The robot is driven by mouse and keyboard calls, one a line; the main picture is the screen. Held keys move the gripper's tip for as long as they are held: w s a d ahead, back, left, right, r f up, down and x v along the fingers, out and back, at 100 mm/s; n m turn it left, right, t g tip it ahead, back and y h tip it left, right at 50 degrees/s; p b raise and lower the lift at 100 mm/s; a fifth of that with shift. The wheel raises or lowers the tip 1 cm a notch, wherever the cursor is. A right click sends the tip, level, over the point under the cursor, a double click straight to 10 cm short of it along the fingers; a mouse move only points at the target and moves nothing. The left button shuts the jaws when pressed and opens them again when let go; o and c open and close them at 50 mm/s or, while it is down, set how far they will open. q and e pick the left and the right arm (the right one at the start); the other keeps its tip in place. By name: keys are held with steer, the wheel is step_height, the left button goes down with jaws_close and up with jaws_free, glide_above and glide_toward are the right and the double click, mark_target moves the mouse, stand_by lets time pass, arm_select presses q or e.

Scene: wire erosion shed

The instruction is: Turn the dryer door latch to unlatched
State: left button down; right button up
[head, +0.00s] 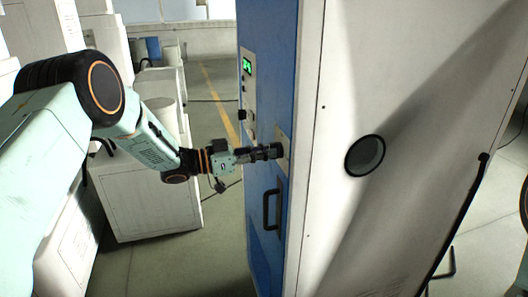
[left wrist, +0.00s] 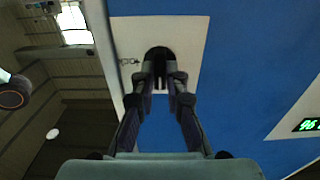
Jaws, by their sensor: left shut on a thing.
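The dryer (head: 335,60) is a tall cabinet with a white side and a blue front. The latch's pale plate (head: 284,158) sits on the blue front, above a black door handle (head: 271,210). My left gripper (head: 268,152) reaches it from the left and is shut on the latch. In the left wrist view the dark, rounded latch (left wrist: 159,52) shows on the pale plate (left wrist: 190,45), between the fingertips of the left gripper (left wrist: 161,80). The fingers hide part of the latch, so I cannot tell its turn angle. My right gripper is not in view.
A green-lit display (head: 247,66) is high on the blue front. A round dark port (head: 365,155) is on the dryer's white side. White cabinets (head: 145,195) stand at the left behind my left arm. Grey floor with a yellow line (head: 222,105) lies open between them and the dryer.

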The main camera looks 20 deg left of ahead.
arm_select(q)
steer(key=c, duration=1.4)
jaws_free()
steer(key=shift+f, duration=0.1)
steer(key=v, duration=1.2)
